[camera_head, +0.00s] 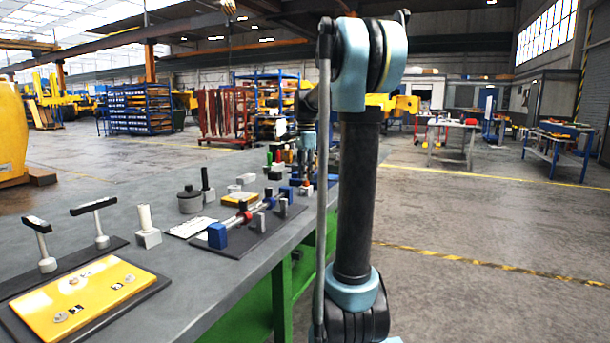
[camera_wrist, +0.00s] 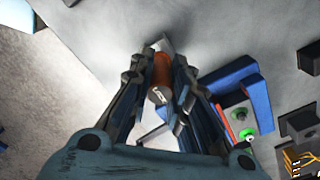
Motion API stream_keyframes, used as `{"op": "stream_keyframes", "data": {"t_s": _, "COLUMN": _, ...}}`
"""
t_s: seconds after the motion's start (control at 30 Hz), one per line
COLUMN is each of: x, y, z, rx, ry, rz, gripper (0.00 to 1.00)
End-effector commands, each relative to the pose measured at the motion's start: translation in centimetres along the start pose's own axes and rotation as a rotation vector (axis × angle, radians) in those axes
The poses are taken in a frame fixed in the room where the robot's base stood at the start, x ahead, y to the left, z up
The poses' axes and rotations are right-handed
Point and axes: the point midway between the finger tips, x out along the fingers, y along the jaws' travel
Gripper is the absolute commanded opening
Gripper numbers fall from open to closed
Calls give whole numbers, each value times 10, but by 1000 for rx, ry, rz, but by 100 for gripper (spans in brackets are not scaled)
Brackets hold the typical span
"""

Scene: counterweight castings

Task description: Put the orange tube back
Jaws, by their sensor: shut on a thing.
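The orange tube (camera_wrist: 161,72) is between the fingers of my gripper (camera_wrist: 158,68) in the wrist view. The gripper is shut on it. I cannot tell whether the tube touches anything below.
A blue holder (camera_wrist: 246,84) with a grey block and green and red pieces lies right of the gripper in the wrist view. The grey workbench (camera_head: 120,225) carries a yellow plate (camera_head: 83,293), a white post (camera_head: 146,226) and a dark pot (camera_head: 190,201).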

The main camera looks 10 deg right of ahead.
Motion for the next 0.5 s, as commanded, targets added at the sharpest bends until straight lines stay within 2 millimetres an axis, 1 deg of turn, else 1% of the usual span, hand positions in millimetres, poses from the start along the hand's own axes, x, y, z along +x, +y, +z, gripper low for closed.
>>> {"op": "stream_keyframes", "data": {"t_s": 0.3, "x": 2, "y": 0, "z": 0, "rx": 0, "ry": 0, "rz": 0, "gripper": 0}}
{"op": "stream_keyframes", "data": {"t_s": 0.33, "x": 2, "y": 0, "z": 0, "rx": 0, "ry": 0, "rz": 0, "gripper": 24}}
{"op": "stream_keyframes", "data": {"t_s": 0.4, "x": 2, "y": 0, "z": 0, "rx": 0, "ry": 0, "rz": 0, "gripper": 37}}
{"op": "stream_keyframes", "data": {"t_s": 0.5, "x": 2, "y": 0, "z": 0, "rx": 0, "ry": 0, "rz": 0, "gripper": 37}}
